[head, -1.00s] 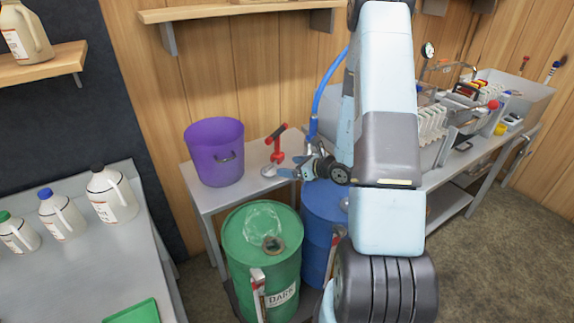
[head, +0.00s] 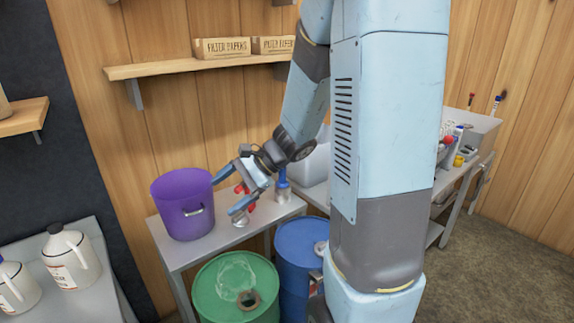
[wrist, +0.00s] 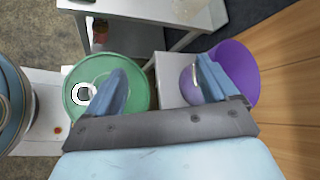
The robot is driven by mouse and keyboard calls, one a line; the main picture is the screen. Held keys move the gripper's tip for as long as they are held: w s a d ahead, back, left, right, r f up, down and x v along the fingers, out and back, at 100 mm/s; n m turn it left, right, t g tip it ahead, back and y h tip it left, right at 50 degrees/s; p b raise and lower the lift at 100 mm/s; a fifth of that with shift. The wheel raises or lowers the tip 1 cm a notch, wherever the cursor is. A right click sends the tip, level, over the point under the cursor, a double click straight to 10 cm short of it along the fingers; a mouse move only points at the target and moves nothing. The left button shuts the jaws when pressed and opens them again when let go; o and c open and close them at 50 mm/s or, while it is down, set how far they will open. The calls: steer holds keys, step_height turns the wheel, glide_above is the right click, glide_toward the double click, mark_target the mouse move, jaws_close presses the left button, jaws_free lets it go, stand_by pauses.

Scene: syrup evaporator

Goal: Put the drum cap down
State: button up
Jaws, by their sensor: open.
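My gripper (head: 230,191) is open over the grey side table (head: 172,252), near the purple bucket; it also shows in the wrist view (wrist: 162,68). Nothing shows held between its fingers. A small silver piece (head: 240,218) rests on the table just below the fingers; I cannot tell whether it is the drum cap. A red T-shaped part (head: 247,198) stands beside it, partly behind the fingers.
The purple bucket (head: 184,203) stands left of my gripper. A blue drum (head: 297,245) stands beside the green one, partly behind my arm. A blue-topped metal part (head: 283,188) is on the table. A shelf (head: 180,66) with filter-paper boxes hangs above. White jugs stand at left.

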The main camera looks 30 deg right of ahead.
steer(key=s+d+r+n+t+h, duration=0.1)
steer(key=s+d+r+n+h, duration=0.2)
steer(key=s+r+n+h, duration=0.2)
steer(key=s+d+r+n+t+h, duration=0.1)
steer(key=s+d+r+n+h, duration=0.3)
steer(key=s+r+n, duration=0.4)
steer(key=s+r+h, duration=0.1)
steer(key=s, duration=0.3)
steer(key=shift+s+t, duration=0.15)
steer(key=shift+t, duration=0.25)
